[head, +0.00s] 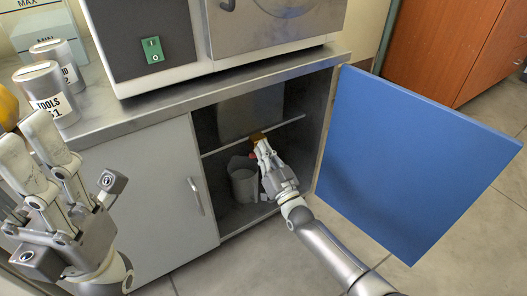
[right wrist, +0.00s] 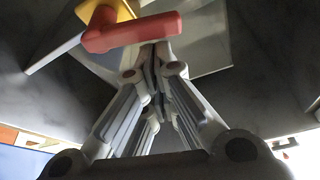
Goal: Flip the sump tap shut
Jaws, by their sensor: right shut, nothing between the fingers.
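The sump tap has a yellow body (right wrist: 112,10) and a red lever (right wrist: 130,33), which lies crosswise at the top of the right wrist view. In the head view its yellow part (head: 257,136) shows inside the open cabinet, at the tips of my right gripper. My right gripper (head: 262,146) is shut and empty. In the right wrist view its closed fingertips (right wrist: 152,52) are right by the lever, partly hidden behind it; I cannot tell whether they touch. My left gripper (head: 25,130) is raised at the left, its fingers apart and empty.
A grey bucket (head: 243,185) stands in the cabinet below the tap. The blue door (head: 410,150) is swung open at right; a grey door (head: 150,195) is shut at left. A grey counter (head: 150,110) runs above, with the incubator (head: 150,45) and tins (head: 48,90).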

